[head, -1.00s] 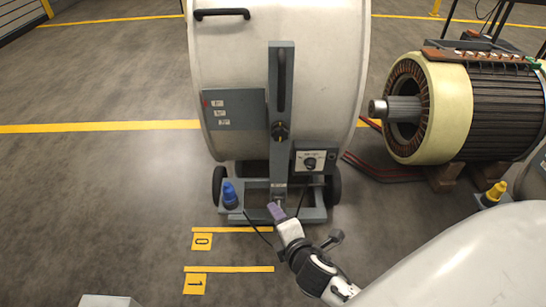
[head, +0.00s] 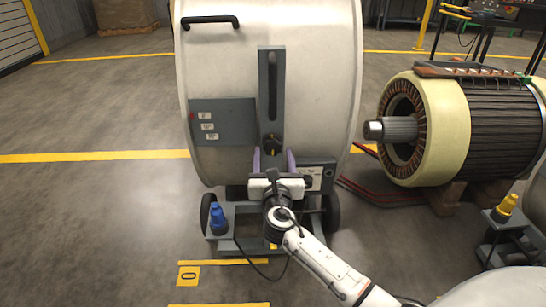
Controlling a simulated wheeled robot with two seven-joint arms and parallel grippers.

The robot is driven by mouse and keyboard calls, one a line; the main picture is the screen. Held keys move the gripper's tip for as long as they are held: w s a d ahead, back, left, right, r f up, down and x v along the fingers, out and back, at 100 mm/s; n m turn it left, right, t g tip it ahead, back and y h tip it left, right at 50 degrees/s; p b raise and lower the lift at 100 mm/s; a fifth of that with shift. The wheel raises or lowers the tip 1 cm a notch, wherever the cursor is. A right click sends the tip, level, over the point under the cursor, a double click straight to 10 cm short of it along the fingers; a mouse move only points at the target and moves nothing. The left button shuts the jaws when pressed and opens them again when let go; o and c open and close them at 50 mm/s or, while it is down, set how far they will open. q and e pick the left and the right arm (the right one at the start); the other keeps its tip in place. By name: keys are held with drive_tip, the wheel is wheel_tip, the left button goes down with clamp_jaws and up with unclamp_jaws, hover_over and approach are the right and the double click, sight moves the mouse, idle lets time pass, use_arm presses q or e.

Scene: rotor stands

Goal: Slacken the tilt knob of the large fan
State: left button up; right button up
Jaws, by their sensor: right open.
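The large fan (head: 320,80) is a big pale drum on a grey wheeled base. A grey upright bracket (head: 271,55) with a long slot runs down its side. The black tilt knob (head: 271,145) sits on this bracket below the slot. My right gripper (head: 273,153) is open, and its two purple fingers point up just below the knob, one to its left and one to its right. Nothing shows between them. I cannot tell how far the fingers are from the bracket in depth. My left gripper is out of view.
A control box (head: 318,176) sits right of my right gripper, partly hidden by it. A blue connector (head: 217,219) stands on the fan's base. A cream-and-black motor (head: 455,125) stands at right, with red cables (head: 375,194) on the floor. Floor at left is open.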

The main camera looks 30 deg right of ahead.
drive_tip(key=shift+x, duration=0.95)
drive_tip(key=shift+c, duration=0.4)
drive_tip(key=c, duration=1)
drive_tip(key=shift+o, duration=0.2)
